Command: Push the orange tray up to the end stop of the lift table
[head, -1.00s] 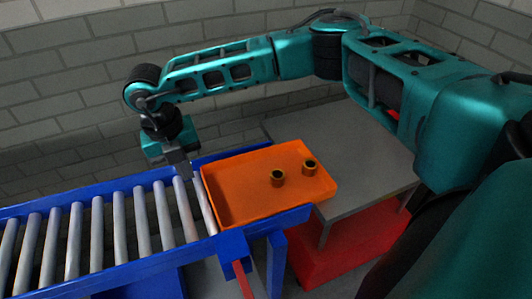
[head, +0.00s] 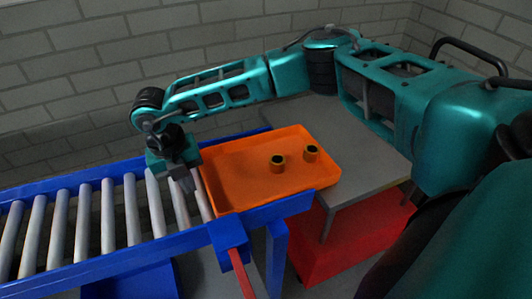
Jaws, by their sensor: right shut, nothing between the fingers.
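The orange tray (head: 240,193) lies at the right end of the blue roller conveyor (head: 130,262), beside the grey table top (head: 372,168). My right gripper (head: 189,185) points down over the last rollers, just left of the tray's left edge. It is shut and holds nothing. I cannot tell whether its fingertips touch the tray wall. I cannot make out an end stop. My left gripper is not in view.
A red base (head: 345,235) stands under the grey table. A red bar (head: 238,270) sticks out from the conveyor's front side. My right arm reaches across behind the tray, above the table. A grey brick wall (head: 60,60) closes off the back. The rollers (head: 108,210) on the left are bare.

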